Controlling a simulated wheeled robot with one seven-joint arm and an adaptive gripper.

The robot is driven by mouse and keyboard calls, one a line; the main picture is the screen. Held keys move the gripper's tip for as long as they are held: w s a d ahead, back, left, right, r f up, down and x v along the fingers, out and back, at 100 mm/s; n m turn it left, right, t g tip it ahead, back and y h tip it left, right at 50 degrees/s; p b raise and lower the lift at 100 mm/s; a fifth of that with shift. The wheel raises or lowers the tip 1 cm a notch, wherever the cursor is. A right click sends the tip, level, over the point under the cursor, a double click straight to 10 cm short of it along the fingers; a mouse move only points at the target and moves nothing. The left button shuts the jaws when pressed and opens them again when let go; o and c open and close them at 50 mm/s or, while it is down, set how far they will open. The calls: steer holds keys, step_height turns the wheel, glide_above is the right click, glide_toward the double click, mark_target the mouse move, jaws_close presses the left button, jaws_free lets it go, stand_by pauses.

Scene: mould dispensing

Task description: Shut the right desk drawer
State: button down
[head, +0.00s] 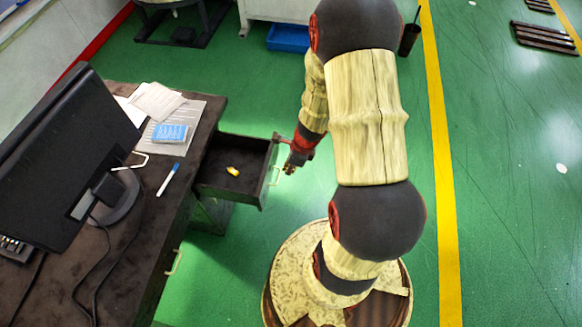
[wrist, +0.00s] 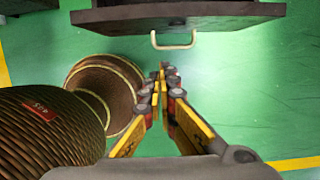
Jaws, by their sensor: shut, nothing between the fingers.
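The right desk drawer (head: 215,182) is pulled out from the desk (head: 205,135), and a small yellow object (head: 233,171) lies inside it. Its pale handle (head: 277,175) sits on the drawer front. My gripper (head: 289,170) is just outside the drawer front, close to the handle. In the wrist view the drawer front (wrist: 185,17) spans the top, with the handle (wrist: 174,46) below it. My gripper (wrist: 162,72) points toward the handle, its fingertips together and empty. A gap shows between the fingertips and the handle; contact is not visible.
A monitor (head: 62,165), papers (head: 160,100), a blue card (head: 170,132) and a marker (head: 168,180) are on the desk top. Another handle (head: 174,262) shows on the desk's near side. A blue bin (head: 288,38) stands at the back.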

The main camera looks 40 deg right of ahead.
steer(key=shift+w+a+f+b, duration=0.4)
steer(key=shift+w+a+f, duration=0.35)
steer(key=shift+w+f, duration=0.15)
steer(key=shift+w+a+f+b, duration=0.4)
steer(key=shift+w+a+f, duration=0.35)
steer(key=shift+w, duration=0.25)
steer(key=w+a+p, duration=1.1)
steer(key=w+a, duration=0.3)
steer(key=w, duration=0.4)
